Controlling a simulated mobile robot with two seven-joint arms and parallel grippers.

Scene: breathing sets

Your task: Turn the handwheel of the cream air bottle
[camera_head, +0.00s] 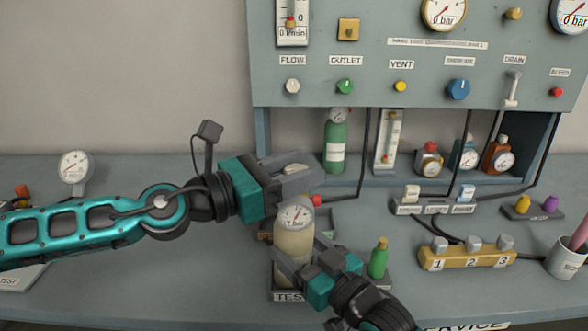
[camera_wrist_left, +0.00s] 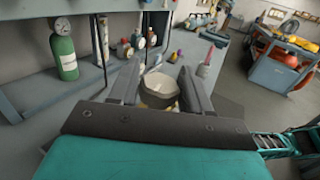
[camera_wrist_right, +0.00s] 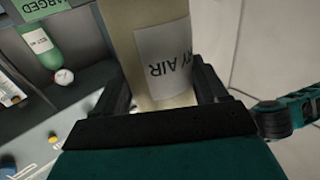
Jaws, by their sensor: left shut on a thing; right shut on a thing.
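The cream air bottle (camera_head: 293,243) stands upright at the front middle of the bench, at a block labelled TEST (camera_head: 289,296). Its gauge (camera_head: 296,217) faces me. My right gripper (camera_head: 291,264) is shut on the bottle's body from the right; the right wrist view shows the fingers on both sides of the cream body (camera_wrist_right: 158,45) and its label. My left gripper (camera_head: 302,178) is at the bottle's top, shut on the handwheel. The left wrist view shows a pale, dark-edged round top (camera_wrist_left: 159,84) between its fingers; the head view mostly hides the handwheel.
A small green bottle (camera_head: 378,258) stands close right of my right gripper. A yellow numbered block (camera_head: 467,256) and a cup (camera_head: 566,258) are further right. A large green bottle (camera_head: 335,145) stands under the panel (camera_head: 400,75). A gauge stand (camera_head: 75,168) is at left.

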